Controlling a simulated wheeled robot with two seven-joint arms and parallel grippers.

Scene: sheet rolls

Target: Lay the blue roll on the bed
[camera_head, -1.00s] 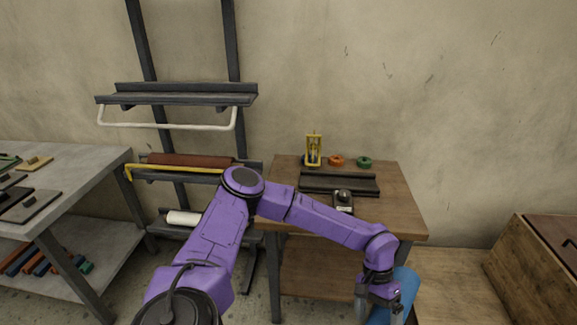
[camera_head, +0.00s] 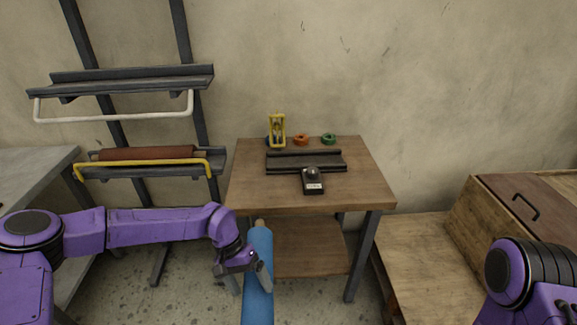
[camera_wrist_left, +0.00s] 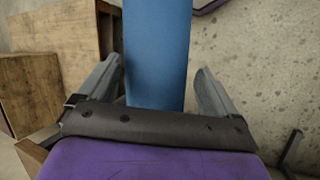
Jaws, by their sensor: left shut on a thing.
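My left gripper (camera_head: 255,275) is shut on the blue roll (camera_head: 258,303) in front of the wooden table, over the floor. The roll points away from me and runs out of the bottom of the head view. In the left wrist view the blue roll (camera_wrist_left: 157,45) passes between the two fingers (camera_wrist_left: 160,88). The bed, a dark grooved piece (camera_head: 306,161), lies empty on the tabletop, beyond the roll. Of my right arm only a purple link shows at the lower right; its gripper is out of view.
A small dark device (camera_head: 313,182) sits at the bed's front edge. A yellow frame (camera_head: 277,131), an orange ring (camera_head: 301,139) and a green ring (camera_head: 329,138) stand behind it. A rack with a brown roll (camera_head: 147,153) is at left, a wooden box (camera_head: 500,225) at right.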

